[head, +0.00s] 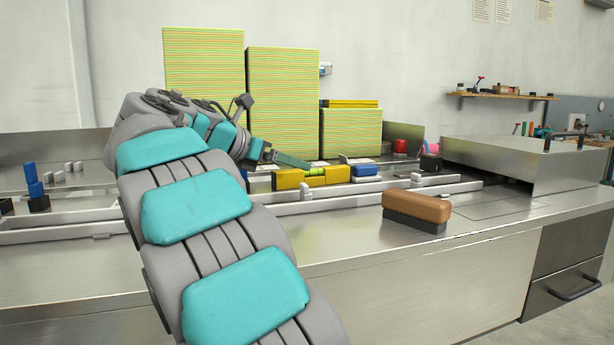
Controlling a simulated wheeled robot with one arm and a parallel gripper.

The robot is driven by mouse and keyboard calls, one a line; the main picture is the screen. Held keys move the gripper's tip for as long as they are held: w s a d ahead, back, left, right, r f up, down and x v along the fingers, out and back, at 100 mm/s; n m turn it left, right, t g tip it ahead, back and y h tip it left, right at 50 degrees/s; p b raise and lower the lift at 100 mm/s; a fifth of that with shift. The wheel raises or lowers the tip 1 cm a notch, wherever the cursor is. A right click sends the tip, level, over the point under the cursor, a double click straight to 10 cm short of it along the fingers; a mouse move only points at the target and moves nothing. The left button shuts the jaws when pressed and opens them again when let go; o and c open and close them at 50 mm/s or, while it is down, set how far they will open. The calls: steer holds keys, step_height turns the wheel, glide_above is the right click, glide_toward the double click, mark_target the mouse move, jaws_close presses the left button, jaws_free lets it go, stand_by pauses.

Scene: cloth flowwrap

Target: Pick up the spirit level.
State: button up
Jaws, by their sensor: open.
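The yellow spirit level (338,175) lies lengthwise on the steel worktop behind the front rail, with a bright green vial near its middle. My gripper (275,157) is open just above and behind the level's left half. A dark green strip runs from the gripper down toward the level; I cannot tell whether it is a finger or a separate thing. Whether a finger touches the level is too small to tell. My arm hides the area to the left of the level.
A blue item (364,170) sits at the level's right end. Metal rails (330,201) run in front. A brown-topped brush or block (416,207) lies nearer. Tall striped stacks (283,95) stand behind. A steel housing (520,162) is at right. The front worktop is mostly clear.

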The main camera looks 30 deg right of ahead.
mark_target(313, 177)
steer(key=x, duration=0.7)
steer(key=shift+f, duration=0.1)
steer(key=shift+a, duration=0.1)
jaws_close()
stand_by(0.5)
